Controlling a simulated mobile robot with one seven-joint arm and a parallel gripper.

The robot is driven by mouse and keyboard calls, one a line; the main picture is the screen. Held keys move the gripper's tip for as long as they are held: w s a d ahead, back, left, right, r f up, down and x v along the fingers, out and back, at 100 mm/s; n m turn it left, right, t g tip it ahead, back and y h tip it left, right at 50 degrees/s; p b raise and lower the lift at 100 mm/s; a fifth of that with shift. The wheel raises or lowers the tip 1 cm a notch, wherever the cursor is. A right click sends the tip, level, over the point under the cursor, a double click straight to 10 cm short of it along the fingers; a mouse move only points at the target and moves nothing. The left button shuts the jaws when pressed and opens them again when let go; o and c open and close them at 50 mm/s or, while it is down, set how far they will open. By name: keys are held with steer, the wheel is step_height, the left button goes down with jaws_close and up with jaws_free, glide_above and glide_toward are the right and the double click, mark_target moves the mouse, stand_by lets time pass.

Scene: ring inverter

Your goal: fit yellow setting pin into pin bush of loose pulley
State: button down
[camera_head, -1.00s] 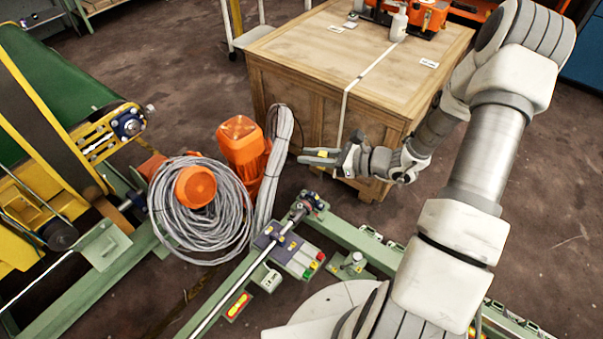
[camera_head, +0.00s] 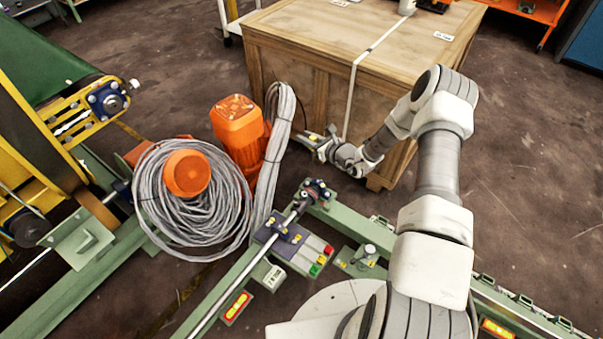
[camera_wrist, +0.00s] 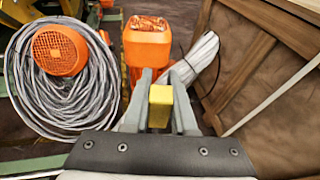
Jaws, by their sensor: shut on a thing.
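My gripper (camera_wrist: 160,75) is shut on the yellow setting pin (camera_wrist: 160,106), which shows as a short yellow block between the two grey fingers in the wrist view. The pin's lower part is hidden by the gripper body. In the head view my gripper (camera_head: 309,140) is in front of the wooden crate's left side, close to the grey cable bundle, and points to the upper left. The pin is too small to make out clearly there. I cannot pick out the loose pulley or its pin bush in these frames.
An orange motor (camera_head: 238,120), a grey cable bundle (camera_head: 276,160) and a coil of grey cable (camera_head: 160,215) stand left of my gripper. The wooden crate (camera_head: 320,80) is behind it. A green frame with a shaft (camera_head: 245,260) lies in front. Open floor shows at right.

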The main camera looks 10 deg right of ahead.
steer(key=w+f+m+h+b, duration=0.1)
steer(key=f+b, duration=0.3)
steer(key=f, duration=0.6)
steer(key=w+f+m+t+h+b, duration=0.1)
steer(key=w+f+b, duration=0.3)
steer(key=f, duration=0.5)
steer(key=shift+a+f+m+t+h, duration=0.35)
steer(key=shift+m+h, duration=0.25)
steer(key=shift+h, duration=0.3)
step_height(320, 180, down, 6)
steer(key=b, duration=0.4)
steer(key=shift+r+b, duration=0.15)
steer(key=shift+b, duration=0.2)
steer(key=shift+w+f, duration=0.1)
steer(key=shift+f, duration=2.9)
steer(key=shift+f, duration=0.3)
steer(key=shift+f, duration=0.1)
steer(key=c, duration=0.7)
jaws_free()
steer(key=shift+o, duration=0.2)
